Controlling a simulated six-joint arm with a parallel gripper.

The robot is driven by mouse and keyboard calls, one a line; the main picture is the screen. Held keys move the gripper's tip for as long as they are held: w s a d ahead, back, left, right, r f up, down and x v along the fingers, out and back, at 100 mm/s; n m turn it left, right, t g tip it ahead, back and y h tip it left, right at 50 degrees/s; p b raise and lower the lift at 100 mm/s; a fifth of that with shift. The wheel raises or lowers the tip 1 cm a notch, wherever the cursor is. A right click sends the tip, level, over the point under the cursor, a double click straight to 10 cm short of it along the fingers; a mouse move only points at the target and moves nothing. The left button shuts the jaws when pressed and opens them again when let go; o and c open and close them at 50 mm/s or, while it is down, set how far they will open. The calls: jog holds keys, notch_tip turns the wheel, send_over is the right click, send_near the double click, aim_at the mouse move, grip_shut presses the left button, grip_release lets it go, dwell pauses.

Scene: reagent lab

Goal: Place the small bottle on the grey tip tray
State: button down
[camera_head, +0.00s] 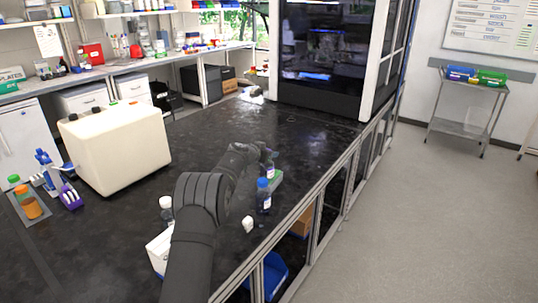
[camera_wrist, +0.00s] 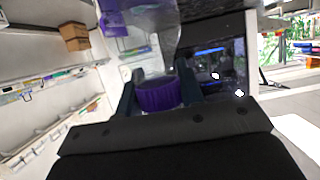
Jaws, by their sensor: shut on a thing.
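My gripper (camera_wrist: 158,92) is shut on a small bottle by its ribbed purple cap (camera_wrist: 158,95). The clear bottle body (camera_wrist: 150,22), with a purple label, shows beyond the cap at the top of the wrist view. In the head view my gripper (camera_head: 268,153) is over the right part of the black bench, and the held bottle is mostly hidden there. A grey-green tray-like block (camera_head: 276,179) lies just below my gripper in the picture, partly hidden by a blue-capped bottle. I cannot tell for sure whether it is the grey tip tray.
The blue-capped bottle (camera_head: 264,198) stands near the bench's right edge, with a small white item (camera_head: 248,224) nearby. A white box (camera_head: 159,252) is beside my arm. A large cream machine (camera_head: 115,148) and a pipette stand (camera_head: 58,180) are at left. The bench (camera_head: 215,125) behind is clear.

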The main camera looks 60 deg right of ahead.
jog(key=shift+f, duration=0.2)
jog(key=shift+f, duration=0.1)
jog(key=c, duration=1)
grip_release()
jog(key=shift+o, duration=0.2)
jog(key=v, duration=1.2)
